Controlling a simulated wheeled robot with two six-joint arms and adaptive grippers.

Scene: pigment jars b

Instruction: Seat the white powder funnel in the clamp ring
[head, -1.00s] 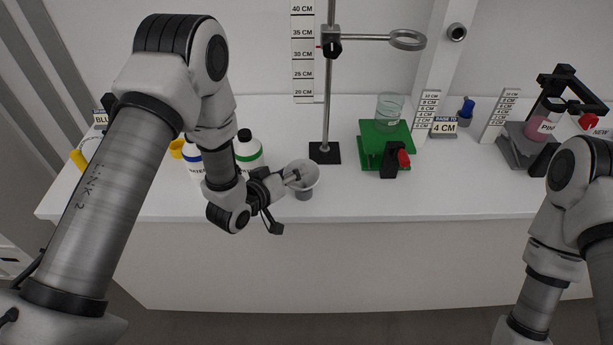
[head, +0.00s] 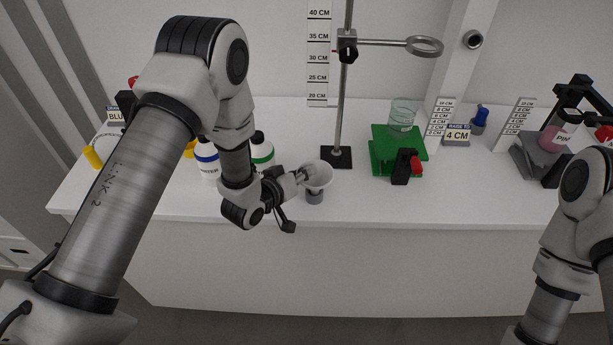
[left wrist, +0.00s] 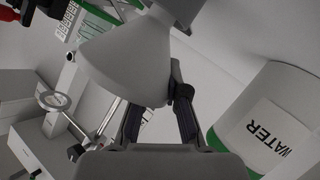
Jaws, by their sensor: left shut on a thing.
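The white powder funnel (head: 321,173) is at the front of the bench, wide mouth up, over a small grey cylindrical holder (head: 314,198). My left gripper (head: 304,175) reaches it from the left and is shut on it. The funnel's cone (left wrist: 130,58) fills the upper middle of the left wrist view, in front of the fingers. I cannot tell whether the funnel still rests in the holder. The clamp ring (head: 425,54) is empty, on a rod stand farther back and right; it also shows in the left wrist view (left wrist: 53,108). My right gripper is out of view.
A white water bottle with a green band (head: 262,154) stands close left of my gripper. The stand's black base (head: 337,157) is behind the funnel. A green lab jack (head: 384,160) with a glass beaker (head: 402,116) is right of it. The front bench right of the funnel is clear.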

